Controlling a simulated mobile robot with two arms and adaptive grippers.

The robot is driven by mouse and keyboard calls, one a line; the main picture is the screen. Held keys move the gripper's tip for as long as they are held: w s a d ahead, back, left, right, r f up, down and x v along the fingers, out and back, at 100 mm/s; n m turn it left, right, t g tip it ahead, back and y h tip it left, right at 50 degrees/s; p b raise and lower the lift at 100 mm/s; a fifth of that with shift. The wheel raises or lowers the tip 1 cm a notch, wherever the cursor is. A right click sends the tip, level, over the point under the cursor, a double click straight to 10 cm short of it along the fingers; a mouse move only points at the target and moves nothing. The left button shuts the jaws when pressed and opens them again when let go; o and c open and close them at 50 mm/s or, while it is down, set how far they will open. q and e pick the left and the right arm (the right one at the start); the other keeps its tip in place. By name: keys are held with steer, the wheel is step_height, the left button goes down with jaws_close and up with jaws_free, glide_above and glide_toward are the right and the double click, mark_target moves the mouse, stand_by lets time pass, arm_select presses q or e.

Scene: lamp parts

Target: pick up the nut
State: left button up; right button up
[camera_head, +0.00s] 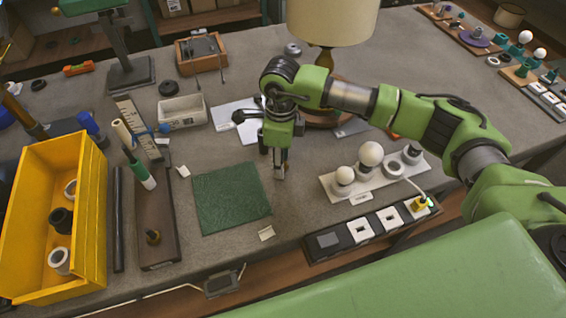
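My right gripper (280,172) points down over the grey table, just right of the green mat's upper right corner. Its fingers look narrow from here, and I cannot tell whether they are apart or hold anything. No nut can be made out for certain; the area under the fingers is hidden. Small ring-like parts show elsewhere: a grey ring (292,49) behind the arm, a black ring (38,85) at the far left, and a pale ring (59,260) in the yellow bin (90,225). My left gripper is not in view.
A green mat (230,197) lies left of the gripper. A white bulb holder board (350,187) and a switch strip (361,231) lie to the right. A lamp with a cream shade (331,20) stands behind the arm. A long dark tray (157,215) is at left.

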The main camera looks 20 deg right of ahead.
steer(key=c, duration=1)
steer(key=shift+c, duration=0.2)
steer(key=shift+r, duration=0.1)
